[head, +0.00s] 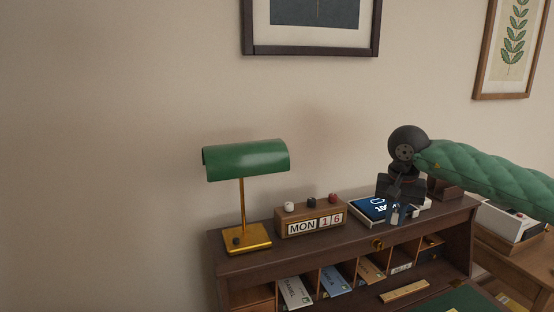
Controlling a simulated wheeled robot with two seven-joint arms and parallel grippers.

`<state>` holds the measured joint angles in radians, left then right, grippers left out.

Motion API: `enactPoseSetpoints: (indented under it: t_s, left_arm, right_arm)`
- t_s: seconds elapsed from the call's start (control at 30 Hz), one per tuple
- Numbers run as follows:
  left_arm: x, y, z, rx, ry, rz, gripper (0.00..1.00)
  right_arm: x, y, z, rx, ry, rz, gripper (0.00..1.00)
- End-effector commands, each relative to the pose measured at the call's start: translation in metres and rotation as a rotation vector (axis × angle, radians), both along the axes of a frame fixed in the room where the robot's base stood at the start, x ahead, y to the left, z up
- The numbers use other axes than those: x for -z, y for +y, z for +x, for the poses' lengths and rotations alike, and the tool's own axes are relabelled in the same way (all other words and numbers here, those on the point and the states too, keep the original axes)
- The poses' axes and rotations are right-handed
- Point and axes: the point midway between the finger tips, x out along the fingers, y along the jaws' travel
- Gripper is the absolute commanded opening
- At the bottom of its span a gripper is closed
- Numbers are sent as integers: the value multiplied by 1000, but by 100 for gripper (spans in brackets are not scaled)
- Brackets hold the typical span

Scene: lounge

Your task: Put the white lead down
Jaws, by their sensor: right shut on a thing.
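My right gripper (397,212) comes in from the right and points down over the top of the dark wooden desk (340,238). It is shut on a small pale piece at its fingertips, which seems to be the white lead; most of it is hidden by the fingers. The gripper is in front of the right part of a device with a lit blue screen (373,207). I cannot tell whether the held piece touches the desk. My left gripper is not in view.
A green-shaded brass lamp (247,161) and a wooden block calendar (311,222) stand left of the device. Envelopes (295,292) fill slots below the desk top. A side table at right holds a white device (508,222). Framed pictures hang above.

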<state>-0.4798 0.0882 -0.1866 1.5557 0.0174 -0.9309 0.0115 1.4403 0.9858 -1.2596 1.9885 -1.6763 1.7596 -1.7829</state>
Motion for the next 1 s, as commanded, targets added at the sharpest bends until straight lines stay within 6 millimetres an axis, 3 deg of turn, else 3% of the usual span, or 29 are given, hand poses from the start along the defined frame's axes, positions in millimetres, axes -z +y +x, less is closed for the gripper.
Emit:
enactPoseSetpoints:
  t_s: [0.17,0.37,0.57,0.8,1.0]
  left_arm:
    - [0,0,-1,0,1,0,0]
    - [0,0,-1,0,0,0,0]
    - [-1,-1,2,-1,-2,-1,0]
    - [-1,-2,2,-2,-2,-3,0]
    - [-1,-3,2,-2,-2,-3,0]
  right_arm:
    - [26,17,12,-187,3,0,0]
    - [76,42,16,-324,4,0,0]
    - [129,62,4,-355,5,1,0]
    - [189,84,-22,-387,4,0,0]
    - [209,88,-32,-391,2,0,0]
